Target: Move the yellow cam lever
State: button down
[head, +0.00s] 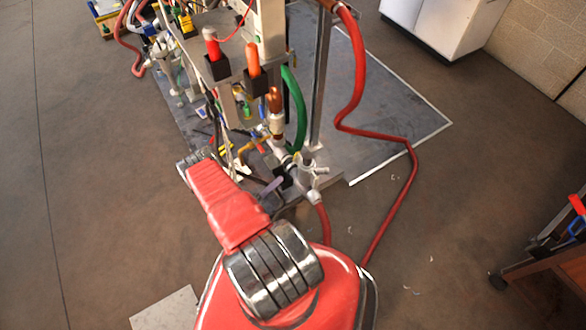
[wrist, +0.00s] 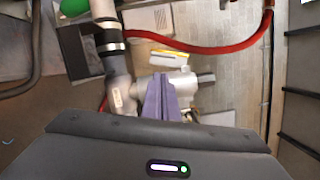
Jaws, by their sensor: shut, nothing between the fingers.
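A pale piece with a yellow edge (wrist: 170,60), which looks like the yellow cam lever, lies just beyond my fingertips in the wrist view. My gripper (wrist: 161,78) has purple fingers, shut with nothing between them, over a grey pipe fitting. I cannot tell whether the fingers touch the fitting or the lever. In the head view the purple fingers of my gripper (head: 271,187) show beside the grey fitting (head: 312,172) at the rig's lower corner. I cannot make out the yellow lever surely there.
A red hose (head: 350,110) runs from the rig down to the floor; it also crosses the top of the wrist view (wrist: 215,48). A green hose (head: 296,105) and copper pipe stand close above the fitting. A wooden cart (head: 552,265) stands at right. Floor between is mostly clear.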

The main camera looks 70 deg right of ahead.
jog(key=shift+s, duration=0.1)
jog(key=shift+x, duration=5)
jog(key=shift+a, duration=0.15)
